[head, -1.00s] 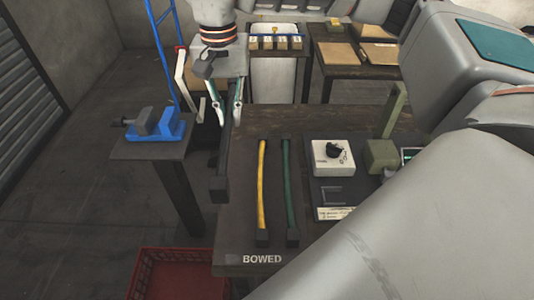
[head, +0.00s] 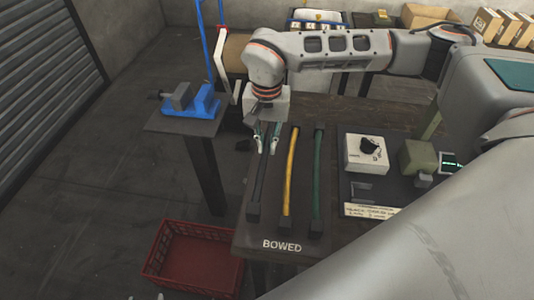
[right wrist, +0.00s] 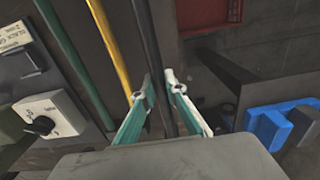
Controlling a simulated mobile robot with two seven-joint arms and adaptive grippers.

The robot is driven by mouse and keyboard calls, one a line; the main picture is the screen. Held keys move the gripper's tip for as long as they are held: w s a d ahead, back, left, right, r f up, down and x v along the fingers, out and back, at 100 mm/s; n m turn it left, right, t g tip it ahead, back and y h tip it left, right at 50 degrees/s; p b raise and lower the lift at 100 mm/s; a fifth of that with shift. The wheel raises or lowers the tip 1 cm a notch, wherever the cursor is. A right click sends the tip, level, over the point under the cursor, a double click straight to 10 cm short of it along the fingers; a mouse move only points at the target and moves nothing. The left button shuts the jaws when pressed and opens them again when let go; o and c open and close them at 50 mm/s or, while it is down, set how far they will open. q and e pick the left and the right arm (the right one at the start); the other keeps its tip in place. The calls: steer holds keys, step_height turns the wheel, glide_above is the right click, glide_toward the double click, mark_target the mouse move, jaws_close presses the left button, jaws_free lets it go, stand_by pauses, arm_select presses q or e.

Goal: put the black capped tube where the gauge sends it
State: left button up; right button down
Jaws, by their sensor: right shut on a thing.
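The black capped tube (head: 258,192) is in the BOWED area (head: 282,246), left of the yellow tube (head: 290,180) and roughly parallel to it. A green tube (head: 318,178) is further right. My right gripper (head: 266,142) is shut on the black tube near its far end. In the right wrist view the black tube (right wrist: 148,45) runs between the two fingers (right wrist: 161,92). I cannot tell whether it rests fully on the table. The gauge (head: 366,153) is a white box with a black dial, on a dark mat to the right.
A red crate (head: 195,262) stands on the floor below the table's left front. A blue vise (head: 192,102) sits on a small stand at the left. A green-grey block (head: 417,158) stands right of the gauge. A grey part of my own body covers the lower right.

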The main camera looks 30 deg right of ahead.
mark_target(267, 155)
steer(key=shift+f, duration=2)
steer(key=shift+f, duration=0.15)
steer(key=c, duration=2)
jaws_free()
steer(key=shift+c, duration=0.2)
step_height(267, 155, up, 12)
steer(key=shift+r, duration=0.15)
